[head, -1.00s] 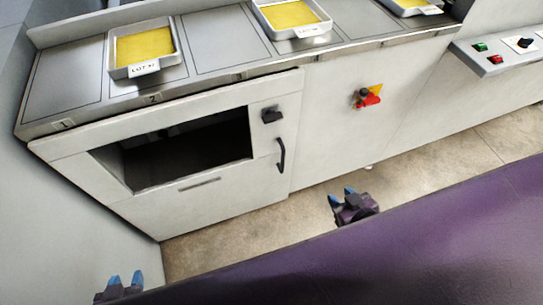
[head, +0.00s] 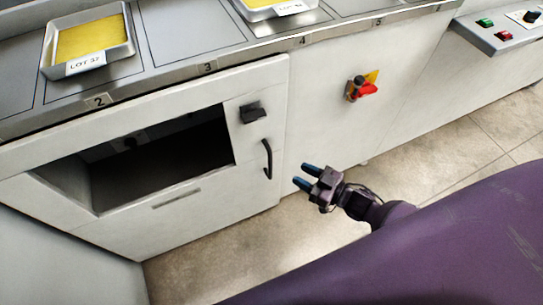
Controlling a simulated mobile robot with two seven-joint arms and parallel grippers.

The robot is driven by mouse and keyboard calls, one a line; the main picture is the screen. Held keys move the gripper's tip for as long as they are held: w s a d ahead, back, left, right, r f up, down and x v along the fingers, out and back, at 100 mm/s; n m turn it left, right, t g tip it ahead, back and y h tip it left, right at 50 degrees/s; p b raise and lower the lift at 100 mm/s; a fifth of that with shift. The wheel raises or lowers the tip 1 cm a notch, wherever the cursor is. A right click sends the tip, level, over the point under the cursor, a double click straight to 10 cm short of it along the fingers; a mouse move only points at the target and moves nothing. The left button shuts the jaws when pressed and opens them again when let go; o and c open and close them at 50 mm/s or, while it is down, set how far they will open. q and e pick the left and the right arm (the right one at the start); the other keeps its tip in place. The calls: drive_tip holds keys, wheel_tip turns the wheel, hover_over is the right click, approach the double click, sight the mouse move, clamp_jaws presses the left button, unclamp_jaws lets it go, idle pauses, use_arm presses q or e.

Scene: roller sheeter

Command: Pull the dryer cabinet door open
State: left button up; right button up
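The dryer cabinet door (head: 255,90) is a white front panel with a dark window opening (head: 165,160). It looks shut. A black vertical bar handle (head: 267,159) is on its right side, below a black knob or latch (head: 252,112). My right gripper (head: 308,175) is to the right of the handle and apart from it. Its two blue-tipped fingers point left toward the door and are spread, with nothing between them. My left gripper is outside the head view.
The steel counter (head: 190,42) above the cabinet carries trays of yellow sheet, one labelled LOT 37 (head: 47,66). A red and yellow rotary switch (head: 363,88) sits right of the door. A control box (head: 505,32) juts out at top right. The floor (head: 215,245) before the cabinet is clear.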

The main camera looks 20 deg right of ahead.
sight(270, 158)
drive_tip(key=shift+r+b+x, duration=0.1)
drive_tip(key=shift+b+x, duration=0.25)
drive_tip(key=shift+x, duration=2.4)
drive_tip(key=shift+r+b+x, duration=0.15)
drive_tip(key=shift+b+x, duration=0.2)
drive_tip(key=shift+x, duration=2.35)
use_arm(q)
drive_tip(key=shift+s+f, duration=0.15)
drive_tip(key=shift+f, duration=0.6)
use_arm(e)
drive_tip(key=shift+s+a, duration=0.1)
drive_tip(key=shift+a, duration=0.1)
drive_tip(key=shift+c, duration=0.6)
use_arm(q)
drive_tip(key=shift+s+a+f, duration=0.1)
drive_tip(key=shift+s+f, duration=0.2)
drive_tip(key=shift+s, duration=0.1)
use_arm(e)
clamp_jaws()
